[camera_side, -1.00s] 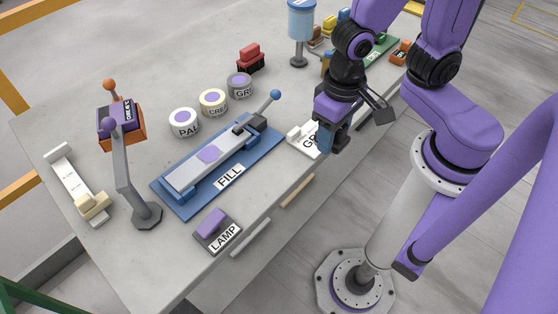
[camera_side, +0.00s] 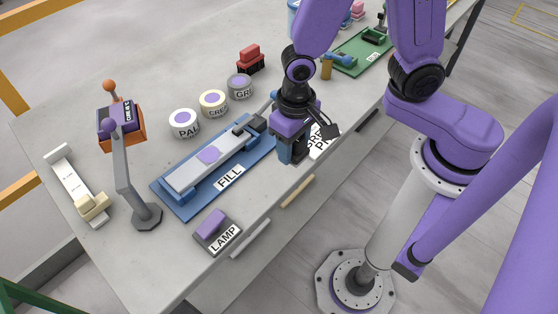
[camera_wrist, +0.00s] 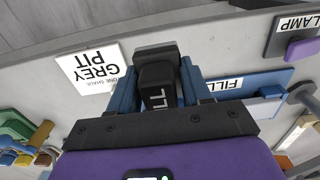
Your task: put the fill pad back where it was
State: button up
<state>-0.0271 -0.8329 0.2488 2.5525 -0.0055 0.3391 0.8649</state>
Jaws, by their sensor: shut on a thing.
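The fill pad (camera_wrist: 157,72) is a dark grey-black block with white letters, partly hidden, reading "ILL". My gripper (camera_wrist: 158,88) is shut on it, with a blue finger on each side in the wrist view. In the side view my gripper (camera_side: 292,152) is over the near right part of the slab, between the blue FILL fixture (camera_side: 187,205) and the grey pit card (camera_side: 324,143). The pad is mostly hidden there. The fixture carries a long light-grey bar with a purple patch. The FILL label (camera_wrist: 226,84) also shows in the wrist view.
Three round pots, pale (camera_side: 184,124), cream (camera_side: 213,104) and grey (camera_side: 240,87), stand behind the fixture. A LAMP switch (camera_side: 212,224) is at the near edge, with a grey post lever (camera_side: 128,180) to its left. A green board (camera_side: 362,52) lies far right.

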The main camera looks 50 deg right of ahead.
aim_at(279, 172)
jog(key=shift+w+a+f, duration=0.4)
jog(key=shift+w+f, duration=0.25)
jog(key=shift+f, duration=0.2)
jog(key=shift+w+a+f, duration=0.35)
jog(key=shift+w+f, duration=0.25)
jog(key=shift+f, duration=1.9)
jog(key=shift+f, duration=0.1)
jog(key=o, duration=1)
notch_tip(279, 172, up, 12)
jog(key=shift+r, duration=0.15)
jog(key=s+d+r+n, duration=0.2)
jog(key=s+d+n, duration=0.2)
jog(key=s+d+r+n, duration=0.2)
jog(key=s+d+n, duration=0.2)
jog(key=s, duration=0.1)
jog(key=s+d+r+n, duration=0.2)
jog(key=s+d+n, duration=0.2)
jog(key=shift+s+d+r+n, duration=0.25)
jog(key=shift+d+n, duration=0.05)
